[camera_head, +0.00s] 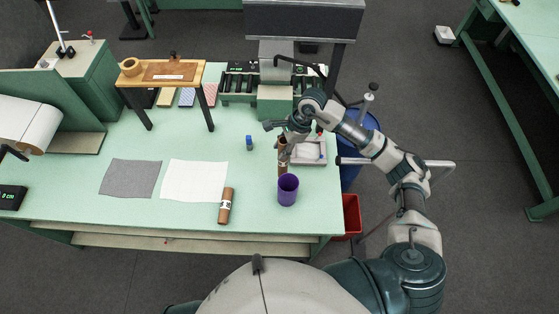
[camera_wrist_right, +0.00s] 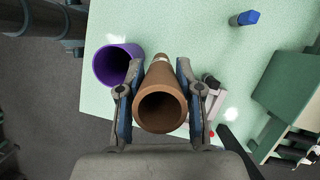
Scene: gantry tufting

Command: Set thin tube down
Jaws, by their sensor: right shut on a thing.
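A thin brown tube (camera_wrist_right: 160,102) is between the fingers of my right gripper (camera_wrist_right: 160,105) in the right wrist view, its open end facing the camera. In the head view my right gripper (camera_head: 287,136) holds this tube (camera_head: 283,162) upright above or on the green table, just behind the purple cup (camera_head: 288,190); I cannot tell whether its lower end touches the table. The purple cup also shows beside the tube in the right wrist view (camera_wrist_right: 112,65). A second brown tube (camera_head: 226,206) with a white label lies at the table's front. My left gripper is not in view.
A white tray (camera_head: 311,151) is right of the held tube, and a small blue object (camera_head: 249,142) is left of it. Grey cloth (camera_head: 131,178) and white cloth (camera_head: 193,181) lie flat at left. A red bin (camera_head: 350,215) stands beside the table.

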